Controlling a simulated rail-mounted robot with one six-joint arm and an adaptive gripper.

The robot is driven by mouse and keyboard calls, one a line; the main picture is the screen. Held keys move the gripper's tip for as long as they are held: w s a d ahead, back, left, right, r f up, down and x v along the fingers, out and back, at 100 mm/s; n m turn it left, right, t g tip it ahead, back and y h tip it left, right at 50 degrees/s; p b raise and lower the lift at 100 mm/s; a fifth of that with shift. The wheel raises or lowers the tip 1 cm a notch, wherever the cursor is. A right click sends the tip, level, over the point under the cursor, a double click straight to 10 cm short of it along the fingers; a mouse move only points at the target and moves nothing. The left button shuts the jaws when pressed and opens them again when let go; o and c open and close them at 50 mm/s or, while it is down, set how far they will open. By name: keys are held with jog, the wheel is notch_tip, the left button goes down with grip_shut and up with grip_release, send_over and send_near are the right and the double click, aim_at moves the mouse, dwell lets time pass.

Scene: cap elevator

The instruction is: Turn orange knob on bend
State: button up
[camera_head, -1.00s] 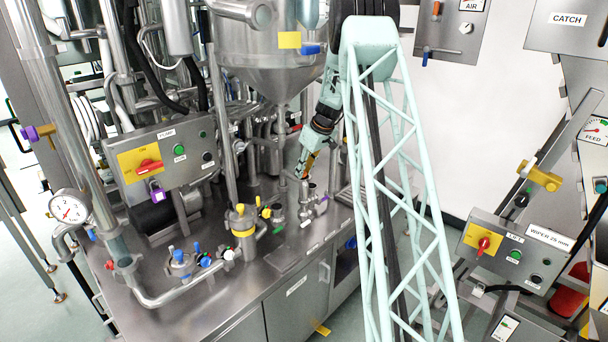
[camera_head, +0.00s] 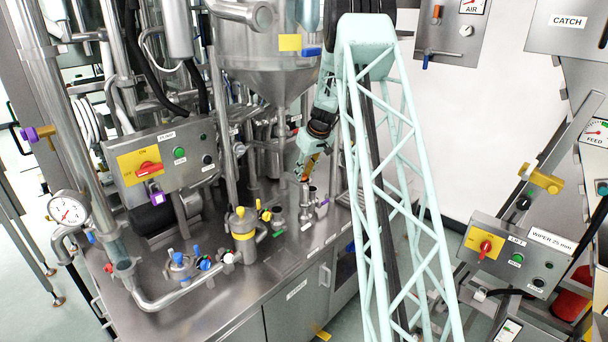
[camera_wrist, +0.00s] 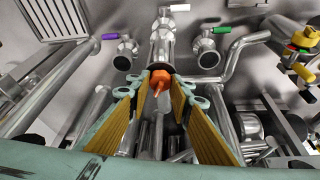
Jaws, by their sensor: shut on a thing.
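The orange knob (camera_wrist: 160,79) sits at the near end of a metal pipe fitting (camera_wrist: 162,45) in the wrist view. My gripper (camera_wrist: 160,82) has its two yellow-lined fingers either side of the knob, and the fingertips are shut on it. A small orange lever part of the knob points down between the fingers. In the head view my gripper (camera_head: 304,179) reaches down to the small pipework at the back right of the steel bench. The knob itself is too small and covered to make out clearly there.
A green-handled valve (camera_wrist: 221,29) stands right of the fitting and a purple-handled valve (camera_wrist: 114,37) left of it. A curved pipe (camera_wrist: 240,52) runs close on the right. The steel hopper (camera_head: 270,60) hangs above the bench, with a yellow-banded pot (camera_head: 243,235) nearby.

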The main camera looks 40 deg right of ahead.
jog(key=o, duration=0.9)
jog(key=shift+r, duration=0.15)
jog(key=shift+v, duration=3.6)
jog(key=shift+a, duration=0.15)
